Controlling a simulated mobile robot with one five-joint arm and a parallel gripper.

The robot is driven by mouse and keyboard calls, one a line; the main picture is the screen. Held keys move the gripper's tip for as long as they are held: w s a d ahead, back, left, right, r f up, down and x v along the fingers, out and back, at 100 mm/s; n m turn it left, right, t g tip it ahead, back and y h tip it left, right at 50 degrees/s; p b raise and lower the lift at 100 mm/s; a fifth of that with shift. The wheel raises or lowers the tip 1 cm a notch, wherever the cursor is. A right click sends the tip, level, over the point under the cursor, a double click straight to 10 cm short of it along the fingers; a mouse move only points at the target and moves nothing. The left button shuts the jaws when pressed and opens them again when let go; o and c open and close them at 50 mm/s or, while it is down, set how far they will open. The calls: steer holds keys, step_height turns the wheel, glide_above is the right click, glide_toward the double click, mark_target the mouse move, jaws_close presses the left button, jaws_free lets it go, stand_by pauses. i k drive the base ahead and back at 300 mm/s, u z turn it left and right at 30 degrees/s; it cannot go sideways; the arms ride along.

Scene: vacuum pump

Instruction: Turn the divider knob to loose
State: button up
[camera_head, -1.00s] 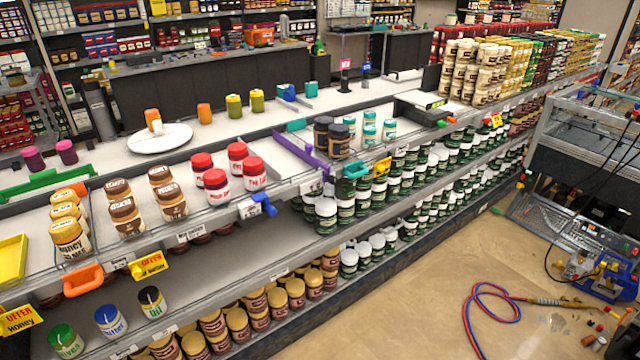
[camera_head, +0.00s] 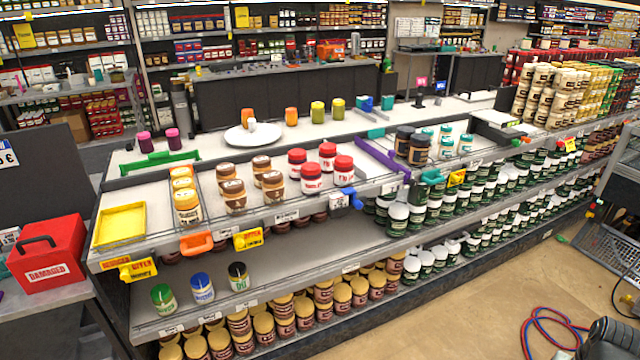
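A blue knob-like part (camera_head: 345,199) sits on the front edge of the upper shelf, below the red-lidded jars. A purple divider (camera_head: 382,158) runs across the shelf to its right. A teal part (camera_head: 432,177) is at the shelf front near the purple divider's end. A green divider (camera_head: 158,162) lies at the shelf's left back. I cannot tell which part is the divider knob, and no loose marking is readable. My gripper's fingers are not in view.
Jars with red lids (camera_head: 328,157) and brown-labelled jars (camera_head: 234,197) stand on the upper shelf. A yellow tray (camera_head: 120,226) and red DAMAGED box (camera_head: 50,262) are at left. A dark rounded shape (camera_head: 608,338) fills the lower right corner.

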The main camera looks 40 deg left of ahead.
mark_target(412, 183)
steer(key=u, duration=1.75)
steer(key=i, duration=0.6)
steer(key=u, duration=0.05)
